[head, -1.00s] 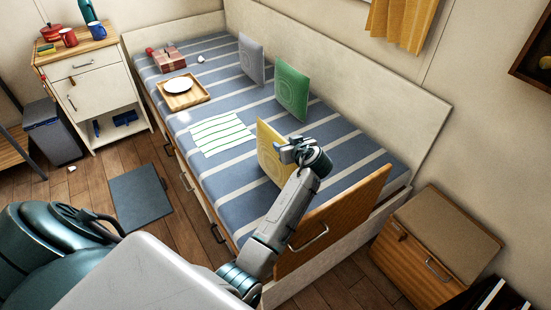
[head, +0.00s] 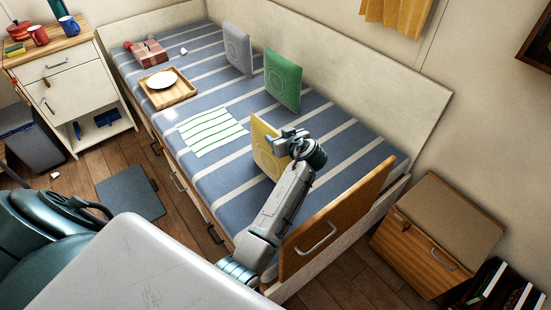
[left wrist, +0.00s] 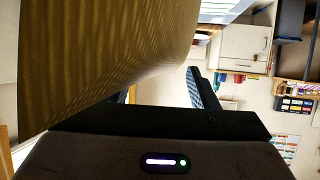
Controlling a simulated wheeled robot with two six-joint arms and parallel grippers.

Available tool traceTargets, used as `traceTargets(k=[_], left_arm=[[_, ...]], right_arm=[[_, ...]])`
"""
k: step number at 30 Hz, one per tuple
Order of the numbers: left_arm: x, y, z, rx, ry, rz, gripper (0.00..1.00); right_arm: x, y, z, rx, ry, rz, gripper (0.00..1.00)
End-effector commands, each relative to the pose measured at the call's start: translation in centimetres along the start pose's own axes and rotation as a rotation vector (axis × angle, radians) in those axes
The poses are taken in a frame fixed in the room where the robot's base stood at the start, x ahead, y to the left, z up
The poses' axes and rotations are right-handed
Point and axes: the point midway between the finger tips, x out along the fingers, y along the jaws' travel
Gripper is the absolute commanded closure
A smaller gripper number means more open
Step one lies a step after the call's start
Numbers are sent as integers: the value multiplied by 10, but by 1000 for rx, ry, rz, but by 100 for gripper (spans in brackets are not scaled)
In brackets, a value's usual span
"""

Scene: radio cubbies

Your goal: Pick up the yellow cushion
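The yellow cushion (head: 265,150) stands upright on the striped mattress (head: 340,148), near its right end in the head view. My left gripper (head: 280,143) is at the cushion's upper right edge, its fingers apart. In the left wrist view the cushion (left wrist: 105,50) fills the upper left, very close, and covers most of one finger. The other finger (left wrist: 206,92) shows beside its right edge, with a gap between the two. Whether the fingers touch the cushion cannot be told. My right gripper is not in view.
A green cushion (head: 283,80) and a grey cushion (head: 238,50) stand farther back along the bed's back board. A striped cloth (head: 210,130) and a wooden tray (head: 180,98) with a plate lie on the mattress. A wooden end board (head: 345,215) rises beside my left forearm.

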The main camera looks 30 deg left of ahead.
Motion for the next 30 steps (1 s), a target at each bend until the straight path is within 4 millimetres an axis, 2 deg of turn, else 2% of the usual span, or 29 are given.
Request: traceTargets(k=[1,6,8,17,20,30], left_arm=[[0,0,0,0,0,0,57],[0,0,0,0,0,0,90],[0,0,0,0,0,0,100],[0,0,-1,-1,0,1,100],[-3,0,-7,-2,1,1,100],[-31,1,-66,-5,3,3,100]], right_arm=[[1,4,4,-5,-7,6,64],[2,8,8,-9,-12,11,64],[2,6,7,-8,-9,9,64],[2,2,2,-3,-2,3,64],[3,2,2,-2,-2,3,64],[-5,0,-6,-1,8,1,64]])
